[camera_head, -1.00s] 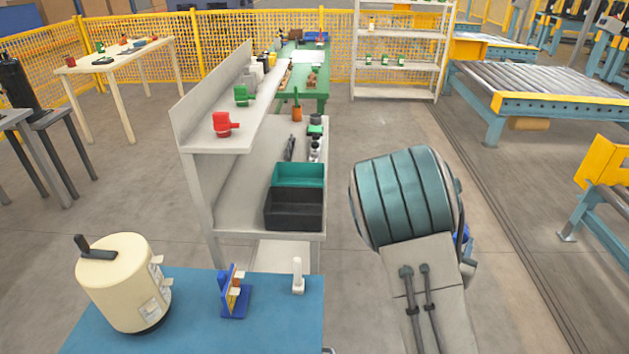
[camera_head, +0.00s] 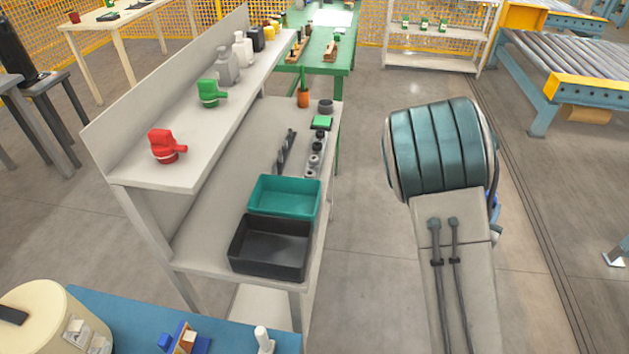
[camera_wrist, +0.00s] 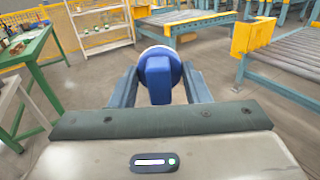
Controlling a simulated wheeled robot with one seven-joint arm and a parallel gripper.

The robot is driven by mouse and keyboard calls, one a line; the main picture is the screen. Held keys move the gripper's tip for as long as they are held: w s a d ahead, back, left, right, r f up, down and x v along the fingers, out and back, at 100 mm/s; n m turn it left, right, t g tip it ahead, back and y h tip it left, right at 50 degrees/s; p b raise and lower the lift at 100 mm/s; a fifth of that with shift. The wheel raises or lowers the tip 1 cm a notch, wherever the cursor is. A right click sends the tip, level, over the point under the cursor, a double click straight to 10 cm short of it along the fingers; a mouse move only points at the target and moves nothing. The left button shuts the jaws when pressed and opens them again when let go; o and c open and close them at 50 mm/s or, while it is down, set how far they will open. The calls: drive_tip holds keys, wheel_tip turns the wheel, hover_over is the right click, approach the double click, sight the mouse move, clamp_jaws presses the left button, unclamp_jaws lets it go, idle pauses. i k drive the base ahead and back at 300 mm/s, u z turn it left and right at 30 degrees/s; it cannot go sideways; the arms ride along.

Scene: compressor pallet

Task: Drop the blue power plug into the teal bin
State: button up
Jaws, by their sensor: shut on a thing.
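My gripper (camera_wrist: 160,88) is shut on the blue power plug (camera_wrist: 158,78), which shows between the two fingers in the wrist view, with a pale round part behind its blue body. In the head view my arm hides most of the gripper; only a bit of blue shows at the arm's right edge. The teal bin (camera_head: 262,205) stands on the lower shelf of the grey workbench, left of my arm. It looks empty. The gripper is off to the right of the bench, well apart from the bin.
A black bin (camera_head: 269,268) sits directly in front of the teal one. The upper shelf (camera_head: 180,178) overhangs to the left, with a red plug (camera_head: 164,146) and a green plug (camera_head: 210,94). A blue table (camera_head: 120,315) is at the near left. Floor right of the bench is clear.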

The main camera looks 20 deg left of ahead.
sight(294, 210)
drive_tip(key=i, duration=1.1)
drive_tip(key=u, duration=2.75)
